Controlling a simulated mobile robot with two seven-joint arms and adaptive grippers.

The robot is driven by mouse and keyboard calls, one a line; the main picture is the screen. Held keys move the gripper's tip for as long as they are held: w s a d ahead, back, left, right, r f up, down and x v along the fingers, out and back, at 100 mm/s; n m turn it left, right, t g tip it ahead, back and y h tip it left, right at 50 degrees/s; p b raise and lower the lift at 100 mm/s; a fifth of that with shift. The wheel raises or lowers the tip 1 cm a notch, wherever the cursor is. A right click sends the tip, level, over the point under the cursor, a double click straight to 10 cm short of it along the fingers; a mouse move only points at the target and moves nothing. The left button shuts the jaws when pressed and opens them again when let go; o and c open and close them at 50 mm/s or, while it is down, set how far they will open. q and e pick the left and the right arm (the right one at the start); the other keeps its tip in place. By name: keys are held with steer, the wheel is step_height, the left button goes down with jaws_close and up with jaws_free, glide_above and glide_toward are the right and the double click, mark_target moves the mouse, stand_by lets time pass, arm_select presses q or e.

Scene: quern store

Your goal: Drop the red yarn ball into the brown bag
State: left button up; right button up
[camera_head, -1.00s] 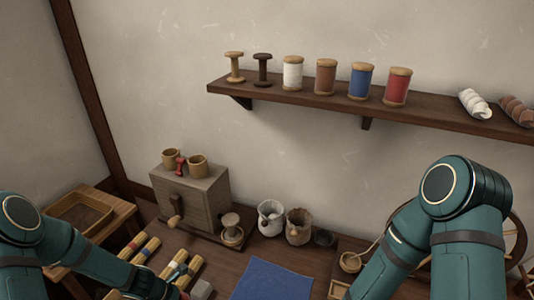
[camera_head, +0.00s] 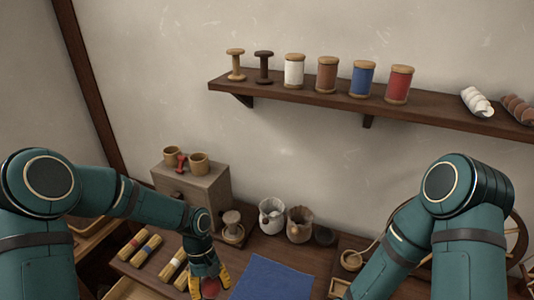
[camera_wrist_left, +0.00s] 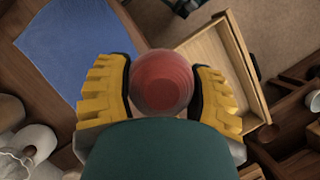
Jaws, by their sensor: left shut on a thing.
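The red yarn ball (camera_wrist_left: 162,82) sits between the yellow fingers of my left gripper (camera_wrist_left: 165,88) in the left wrist view. In the head view my left gripper (camera_head: 209,286) is shut on the ball (camera_head: 211,288), low in the picture, left of the blue cloth. The brown bag (camera_head: 299,226) stands open at the back of the table, up and to the right of my left gripper and apart from it. A pale bag (camera_head: 271,217) stands just left of it. My right gripper is out of the head view; only its arm shows.
A blue cloth (camera_head: 272,281) lies on the table in front of the bags. A grey-brown box (camera_head: 202,188) with cups stands at the back left, beside a spool (camera_head: 232,227). Yarn-banded rolls (camera_head: 146,250) lie left. An open wooden drawer (camera_wrist_left: 238,62) shows in the wrist view.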

arm_select(q)
steer(key=a+r+m, duration=0.1)
steer(key=a+r+m+y, duration=0.1)
steer(key=m, duration=0.1)
steer(key=a+r+m, duration=0.1)
steer(key=m, duration=0.1)
steer(key=shift+w+a+y, duration=0.25)
steer(key=shift+y, duration=0.15)
steer(key=shift+d, duration=0.2)
